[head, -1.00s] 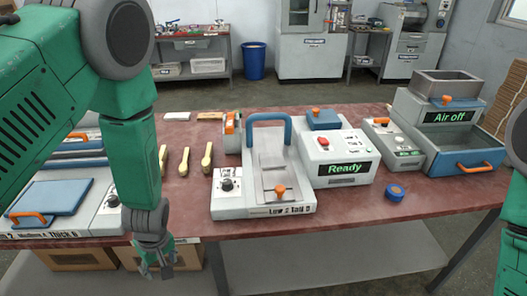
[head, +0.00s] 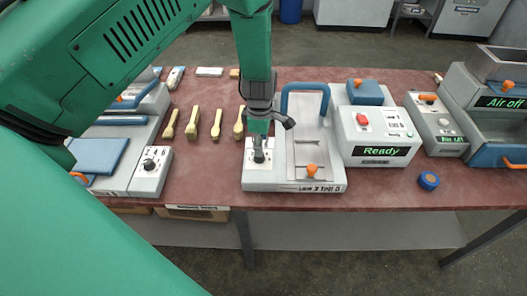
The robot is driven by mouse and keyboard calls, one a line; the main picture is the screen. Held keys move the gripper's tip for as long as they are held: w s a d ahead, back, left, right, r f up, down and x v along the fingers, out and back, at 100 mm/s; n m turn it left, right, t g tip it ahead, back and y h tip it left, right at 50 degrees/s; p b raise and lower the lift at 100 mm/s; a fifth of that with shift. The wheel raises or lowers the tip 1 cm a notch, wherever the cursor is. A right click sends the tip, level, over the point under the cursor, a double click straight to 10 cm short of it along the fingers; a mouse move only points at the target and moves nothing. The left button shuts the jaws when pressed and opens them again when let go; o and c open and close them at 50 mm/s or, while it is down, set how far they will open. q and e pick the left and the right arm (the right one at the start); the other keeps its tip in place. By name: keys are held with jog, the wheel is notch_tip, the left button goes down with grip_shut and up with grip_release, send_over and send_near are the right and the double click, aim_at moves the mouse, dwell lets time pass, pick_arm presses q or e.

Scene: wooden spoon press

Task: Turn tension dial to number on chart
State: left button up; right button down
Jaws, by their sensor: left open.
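The press with the blue handle (head: 306,90) and a flat metal bed stands at the middle of the table. A white dial panel (head: 250,181) is on its left side; my gripper largely hides the dial there. My left gripper (head: 261,153) points down over that panel, open, its fingertips at the dial; I cannot tell whether they touch it. A small printed label (head: 314,188) runs along the press's front edge; its text is too small to read surely. A second black dial (head: 149,165) is on the left machine. My right gripper is out of view.
Several wooden spoons (head: 193,122) lie left of the press. A white control box (head: 378,135) showing "Ready" stands right of it. A blue roll (head: 428,181) lies near the front edge. An "Air off" machine (head: 490,110) is at far right. My green arm covers the left.

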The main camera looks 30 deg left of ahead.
pick_arm(q)
jog(key=f, duration=0.1)
jog(key=a+f, duration=0.1)
jog(key=f, duration=0.1)
jog(key=a+f, duration=0.1)
jog(key=shift+f, duration=0.6)
jog(key=shift+d+f, duration=0.1)
jog(key=shift+d, duration=1.1)
jog(key=shift+r, duration=0.2)
jog(key=c, duration=0.5)
grip_shut()
jog(key=shift+s+a+f, duration=0.15)
jog(key=shift+a+f, duration=0.05)
jog(key=shift+a, duration=0.6)
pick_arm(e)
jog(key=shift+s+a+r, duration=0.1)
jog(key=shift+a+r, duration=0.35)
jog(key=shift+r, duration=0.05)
pick_arm(q)
jog(key=shift+d, duration=0.15)
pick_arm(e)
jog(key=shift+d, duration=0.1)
